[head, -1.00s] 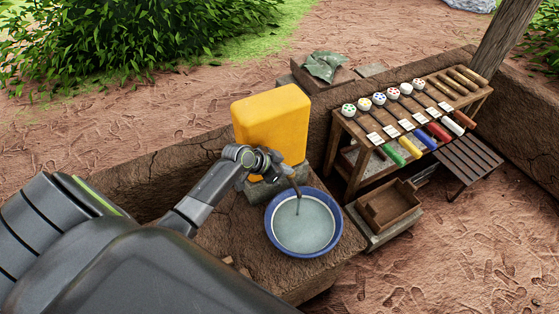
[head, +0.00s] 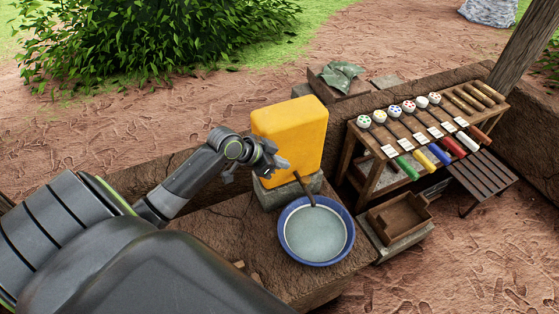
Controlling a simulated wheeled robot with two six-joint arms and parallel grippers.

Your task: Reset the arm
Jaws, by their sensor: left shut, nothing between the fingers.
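My left gripper (head: 281,164) is in the head view, raised in front of the yellow block-shaped container (head: 291,132). Its fingers are shut with nothing between them. It is up and to the left of the blue-rimmed basin (head: 351,239), which holds greyish water. A dark spout or stick (head: 304,188) slants over the basin's back rim, apart from the gripper. My right gripper is not in view.
A wooden rack (head: 352,167) with white cups and coloured rolls stands at the right. A slatted stool (head: 484,178) is beside it, and a wooden tray (head: 399,215) sits on a block. Low mud walls (head: 115,177) surround the ledge.

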